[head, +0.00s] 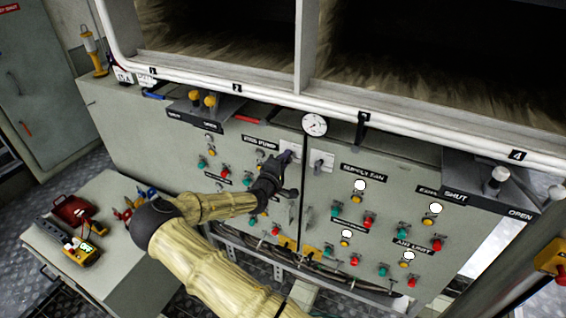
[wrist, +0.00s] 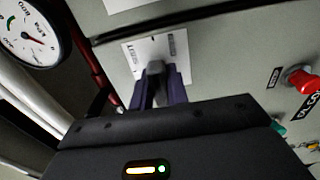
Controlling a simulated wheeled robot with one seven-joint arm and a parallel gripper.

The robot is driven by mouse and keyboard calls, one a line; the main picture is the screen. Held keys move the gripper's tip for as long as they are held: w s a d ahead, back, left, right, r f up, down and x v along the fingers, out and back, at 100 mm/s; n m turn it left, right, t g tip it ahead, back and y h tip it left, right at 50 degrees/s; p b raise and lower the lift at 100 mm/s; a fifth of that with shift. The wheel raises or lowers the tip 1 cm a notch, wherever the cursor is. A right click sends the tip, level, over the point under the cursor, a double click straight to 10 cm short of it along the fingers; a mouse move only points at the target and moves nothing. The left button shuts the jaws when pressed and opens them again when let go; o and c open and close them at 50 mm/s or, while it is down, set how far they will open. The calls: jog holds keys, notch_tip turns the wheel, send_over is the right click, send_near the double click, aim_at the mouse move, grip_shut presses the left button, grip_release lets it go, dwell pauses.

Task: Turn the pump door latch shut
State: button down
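The pump door latch shows in the wrist view as a small dark handle (wrist: 155,68) on a white plate with dark labels (wrist: 141,54). In the head view, the plate (head: 288,146) is at the upper right corner of the left cabinet door, beside the pump label (head: 261,143). My gripper (head: 284,158) is at this latch and hides most of it in the head view. In the wrist view, the purple fingers of my gripper (wrist: 161,88) lie on either side of the handle, close to it. I cannot tell whether they press on it.
A second latch plate (head: 320,162) is on the right door. A round gauge (head: 314,125) sits above the door seam. Buttons and lamps cover both doors. A white pipe (head: 265,93) runs above. A table (head: 135,262) with tools stands at the left.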

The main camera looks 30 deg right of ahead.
jog(key=c, duration=1.5)
grip_release()
jog(key=shift+d, duration=0.1)
jog(key=shift+b+x, duration=0.55)
jog(key=shift+x, duration=0.25)
jog(key=shift+w+d+r+b, duration=0.1)
jog(key=shift+d+r+b, duration=0.1)
jog(key=shift+r, duration=0.2)
jog(key=shift+d+r+b, duration=0.1)
jog(key=shift+r+b, duration=0.1)
jog(key=shift+r, duration=0.15)
jog(key=shift+a+f, duration=0.35)
jog(key=shift+a, duration=0.05)
